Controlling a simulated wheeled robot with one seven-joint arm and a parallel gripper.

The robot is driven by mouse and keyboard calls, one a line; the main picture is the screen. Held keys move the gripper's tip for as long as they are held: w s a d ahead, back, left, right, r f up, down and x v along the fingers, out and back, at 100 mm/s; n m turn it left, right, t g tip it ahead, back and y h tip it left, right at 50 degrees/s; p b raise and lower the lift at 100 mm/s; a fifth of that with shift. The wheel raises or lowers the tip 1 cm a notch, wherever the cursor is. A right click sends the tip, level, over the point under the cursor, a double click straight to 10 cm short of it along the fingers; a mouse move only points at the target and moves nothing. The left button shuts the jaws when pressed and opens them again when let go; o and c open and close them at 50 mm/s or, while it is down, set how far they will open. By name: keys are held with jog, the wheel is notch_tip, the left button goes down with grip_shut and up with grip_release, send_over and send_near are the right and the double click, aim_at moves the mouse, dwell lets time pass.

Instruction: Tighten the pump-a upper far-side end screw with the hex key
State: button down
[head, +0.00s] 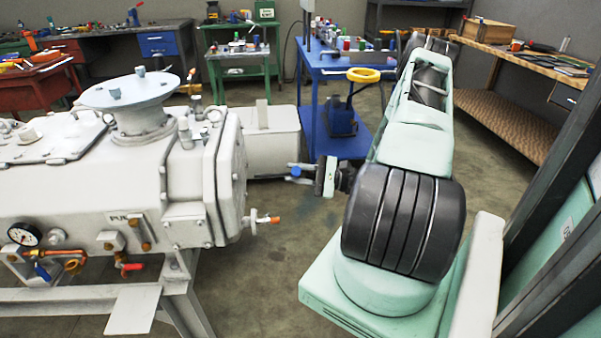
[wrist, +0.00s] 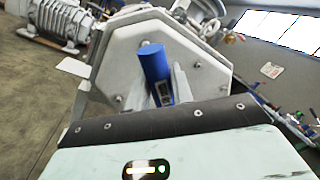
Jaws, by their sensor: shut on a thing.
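The pale grey pump (head: 75,185) stands at the left in the head view, its end plate (head: 232,175) facing my arm. The wrist view shows that octagonal end plate (wrist: 195,50) face-on, with small screws such as one at its upper left (wrist: 123,41) and one at its lower left (wrist: 117,98). I cannot tell which is the upper far-side screw. My gripper (head: 302,170) is shut on the blue hex key (head: 296,172), right of the plate and apart from it. The key's blue handle (wrist: 153,62) shows between the fingers (wrist: 166,88); its tip is hidden.
An orange-tipped valve (head: 262,219) sticks out from the pump's end low down. A blue cart (head: 345,65) with a yellow-handled item stands behind my arm. Grey floor (head: 275,270) is clear between pump and arm. Another ribbed machine (wrist: 60,25) shows at the wrist view's upper left.

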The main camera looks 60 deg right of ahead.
aim_at(278, 174)
jog(key=shift+a+f+p+x, duration=0.15)
jog(key=shift+x, duration=0.9)
jog(key=shift+a+f+p+x, duration=0.15)
jog(key=shift+a+x, duration=0.05)
jog(key=shift+x, duration=0.8)
jog(key=shift+a+p, duration=0.15)
jog(key=shift+p, duration=0.25)
jog(key=shift+r+m+p, duration=0.1)
jog(key=shift+m+p, duration=0.2)
jog(key=shift+m, duration=0.1)
jog(key=shift+w+m+p, duration=0.1)
jog(key=shift+m+p, duration=0.35)
jog(key=shift+m, duration=0.05)
jog(key=shift+w+r+m+g+h+p, duration=0.1)
jog(key=shift+m+g+h+p, duration=0.3)
jog(key=shift+m+p, duration=1.45)
jog(key=m+p, duration=0.1)
jog(key=m, duration=0.1)
jog(key=m+p, duration=0.1)
jog(key=m, duration=0.2)
jog(key=shift+w+g+h+p, duration=0.1)
jog(key=shift+g+h+p, duration=0.2)
jog(key=shift+m, duration=0.25)
jog(key=shift+n, duration=0.7)
